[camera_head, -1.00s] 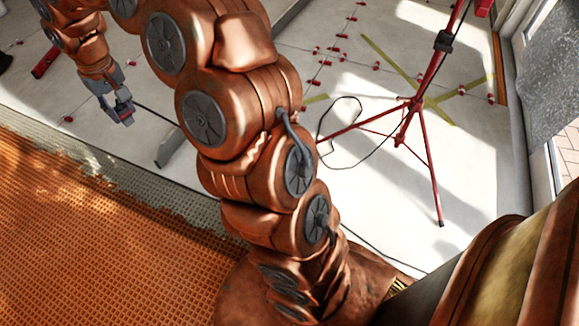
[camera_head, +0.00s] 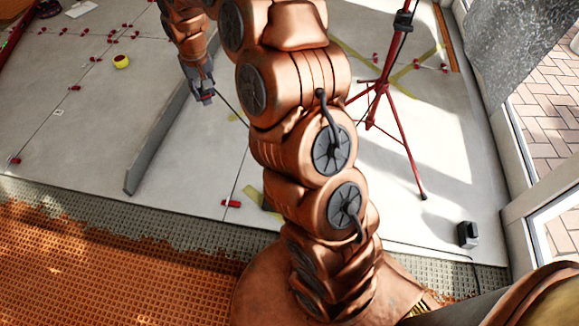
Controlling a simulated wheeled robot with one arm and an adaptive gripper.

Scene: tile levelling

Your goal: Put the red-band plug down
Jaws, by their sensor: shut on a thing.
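My gripper (camera_head: 204,95) hangs at the end of my arm in the upper middle, over the pale tiled floor. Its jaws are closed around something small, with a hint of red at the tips. A thin dark cord runs from there down to the right and behind my arm, so I take the held thing to be the red-band plug (camera_head: 208,99). The plug is mostly hidden by the fingers, and I cannot make out its band clearly. The gripper appears just right of the long grey bar; its height above the floor is hard to tell.
The long grey bar (camera_head: 160,135) stands on the tiles. A red tripod (camera_head: 408,150) stands right of my arm, near yellow tape. A black box (camera_head: 467,234) sits at lower right. Orange matting (camera_head: 90,265) covers the front left.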

